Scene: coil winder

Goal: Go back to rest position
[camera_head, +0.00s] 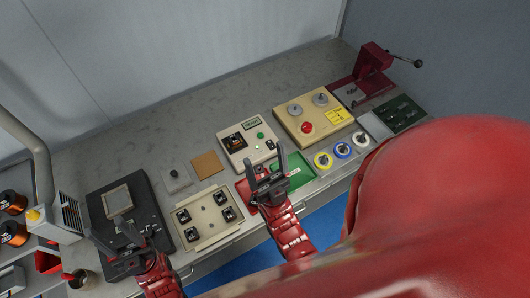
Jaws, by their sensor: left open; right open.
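My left gripper (128,240) is at the lower left, above the front part of a black machine base (155,205). Its fingers are apart and nothing is between them. My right gripper (265,163) is near the middle, above the bench by the green mat (298,168). Its two fingers point up the picture, spread apart and empty. It hides part of the mat and a small red thing (243,188). A large red part of my own body covers the lower right.
The grey bench (150,147) holds a beige plate with black knobs (190,219), a control box (237,148), a beige box with a red button (318,117), several coloured spools (342,150) and a red lever press (372,62). Orange spools (13,234) stand left. The bench's back strip is clear.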

